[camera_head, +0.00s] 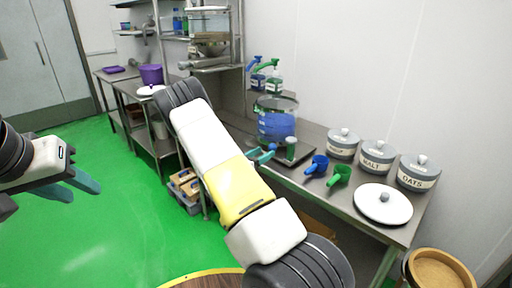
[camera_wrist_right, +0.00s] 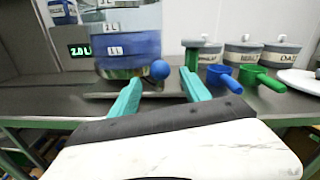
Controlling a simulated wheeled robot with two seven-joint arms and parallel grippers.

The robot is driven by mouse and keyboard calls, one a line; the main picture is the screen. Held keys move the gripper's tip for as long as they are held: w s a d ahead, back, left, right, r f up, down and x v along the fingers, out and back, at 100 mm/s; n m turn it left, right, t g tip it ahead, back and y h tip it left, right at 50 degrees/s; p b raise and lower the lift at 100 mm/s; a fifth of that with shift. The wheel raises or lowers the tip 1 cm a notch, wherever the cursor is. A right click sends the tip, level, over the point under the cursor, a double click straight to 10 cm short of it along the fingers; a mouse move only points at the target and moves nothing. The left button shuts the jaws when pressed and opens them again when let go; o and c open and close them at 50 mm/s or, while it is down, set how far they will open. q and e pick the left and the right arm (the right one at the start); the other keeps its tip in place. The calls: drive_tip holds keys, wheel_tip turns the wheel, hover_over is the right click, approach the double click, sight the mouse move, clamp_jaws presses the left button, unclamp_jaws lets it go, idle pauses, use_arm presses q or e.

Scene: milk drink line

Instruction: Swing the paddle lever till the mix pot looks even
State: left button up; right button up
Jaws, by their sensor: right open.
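The clear mix pot (camera_head: 277,122) stands on the bench by the wall. In the right wrist view the pot (camera_wrist_right: 128,48) shows a paler layer above darker blue, with litre marks. A blue ball knob (camera_wrist_right: 160,70), apparently the paddle lever's end, is at the pot's lower right; its rod is mostly hidden. My right gripper (camera_wrist_right: 162,76) is open, its teal fingertips either side of the knob in this view; contact cannot be told. In the head view my right gripper (camera_head: 262,154) is beside the pot's base. My left gripper (camera_head: 75,186) is open and empty over the floor.
A green-topped post (camera_head: 291,148) stands right of the knob. Blue (camera_head: 317,165) and green (camera_head: 339,176) scoops, lidded jars (camera_head: 375,155) and a white lid (camera_head: 383,203) lie further right. Pump bottles (camera_head: 274,82) stand behind the pot. A display (camera_wrist_right: 80,50) reads 2.0 L.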

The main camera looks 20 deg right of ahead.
sight(272, 148)
drive_tip(key=shift+x, duration=3.15)
drive_tip(key=shift+c, duration=0.2)
clamp_jaws()
